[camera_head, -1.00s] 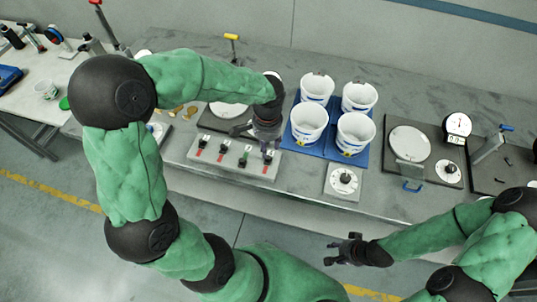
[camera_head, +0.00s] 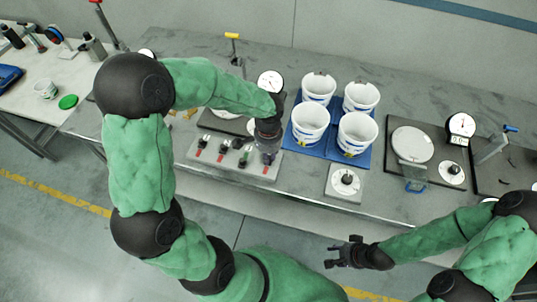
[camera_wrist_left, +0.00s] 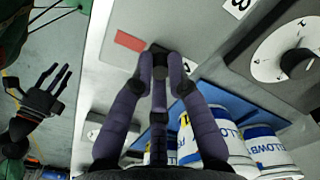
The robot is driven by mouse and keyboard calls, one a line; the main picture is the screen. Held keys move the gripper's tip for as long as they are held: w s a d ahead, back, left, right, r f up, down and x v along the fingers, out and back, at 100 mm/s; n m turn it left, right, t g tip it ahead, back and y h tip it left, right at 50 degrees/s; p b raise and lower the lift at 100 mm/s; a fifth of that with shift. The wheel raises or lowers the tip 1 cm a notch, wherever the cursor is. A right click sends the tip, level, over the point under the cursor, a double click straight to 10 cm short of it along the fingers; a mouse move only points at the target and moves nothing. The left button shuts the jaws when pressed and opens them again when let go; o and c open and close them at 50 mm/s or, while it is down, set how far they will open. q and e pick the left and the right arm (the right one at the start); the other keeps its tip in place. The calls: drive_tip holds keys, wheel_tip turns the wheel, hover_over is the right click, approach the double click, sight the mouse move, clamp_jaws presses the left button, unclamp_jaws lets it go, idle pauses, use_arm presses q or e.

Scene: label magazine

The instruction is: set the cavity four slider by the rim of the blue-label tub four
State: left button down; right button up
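A grey slider panel (camera_head: 235,158) lies near the table's front edge, with several dark sliders and red marks. My left gripper (camera_head: 268,157) points down over its right end and hides the slider there. In the left wrist view my left fingers (camera_wrist_left: 160,62) come close together at a small dark part beside a red mark (camera_wrist_left: 130,40); whether they grip it is unclear. Several white tubs with blue labels, including the front right tub (camera_head: 355,134), stand right of the panel. Tub numbers are unreadable. My right gripper (camera_head: 343,252) is open and empty, off the table's front.
The tubs stand on a blue mat (camera_head: 333,148). A dial plate (camera_head: 345,183) lies in front of them. A dark board with a white disc (camera_head: 411,144) and a gauge (camera_head: 461,125) is at right. A round gauge (camera_head: 270,82) stands behind my left gripper.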

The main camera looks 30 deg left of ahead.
sight(265, 172)
use_arm(q)
drive_tip(key=shift+s+d, duration=0.2)
drive_tip(key=shift+s, duration=0.7)
drive_tip(key=shift+s+d, duration=0.2)
drive_tip(key=shift+s, duration=0.7)
drive_tip(key=c, duration=1.2)
unclamp_jaws()
drive_tip(key=shift+s, duration=0.15)
drive_tip(key=shift+r, duration=0.55)
wheel_tip(265, 172, up, 11)
